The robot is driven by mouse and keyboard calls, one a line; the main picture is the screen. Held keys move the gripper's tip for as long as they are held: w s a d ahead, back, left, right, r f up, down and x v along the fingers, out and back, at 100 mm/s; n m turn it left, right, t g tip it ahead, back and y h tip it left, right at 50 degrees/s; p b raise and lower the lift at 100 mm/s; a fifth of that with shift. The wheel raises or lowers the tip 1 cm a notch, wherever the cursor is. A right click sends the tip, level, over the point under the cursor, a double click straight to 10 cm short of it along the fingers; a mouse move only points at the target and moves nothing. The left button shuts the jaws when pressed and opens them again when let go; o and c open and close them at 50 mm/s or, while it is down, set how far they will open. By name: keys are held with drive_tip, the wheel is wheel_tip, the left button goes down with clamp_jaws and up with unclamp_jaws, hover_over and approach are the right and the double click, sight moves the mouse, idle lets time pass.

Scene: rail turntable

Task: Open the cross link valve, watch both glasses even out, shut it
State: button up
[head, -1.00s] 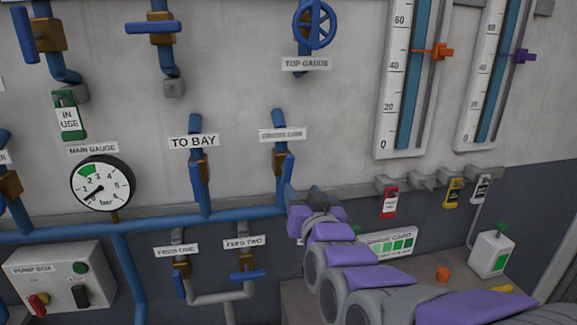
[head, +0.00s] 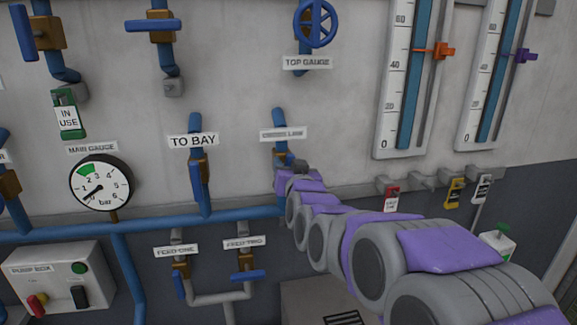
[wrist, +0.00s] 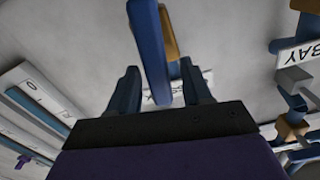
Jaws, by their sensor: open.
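The cross link valve has a label (head: 283,134) and a blue pipe (head: 279,118) in the head view; its lower part is hidden behind my arm. In the wrist view its blue lever (wrist: 150,55) runs between my fingers, roughly along the pipe line, with the brass body (wrist: 169,35) behind. My gripper (head: 287,171) is open around the lever; in the wrist view a finger (wrist: 123,92) stands on each side with gaps. The two glasses (head: 414,75) (head: 495,75) at upper right show blue columns running out of the top of the frame. An orange pointer (head: 440,51) and a purple one (head: 523,55) sit beside them.
The TO BAY lever (head: 196,186) hangs close to the left. Tags (head: 391,198) hang on a rail to the right. The main gauge (head: 100,182) is further left.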

drive_tip(key=shift+w+a, duration=0.1)
drive_tip(key=shift+w, duration=0.3)
clamp_jaws()
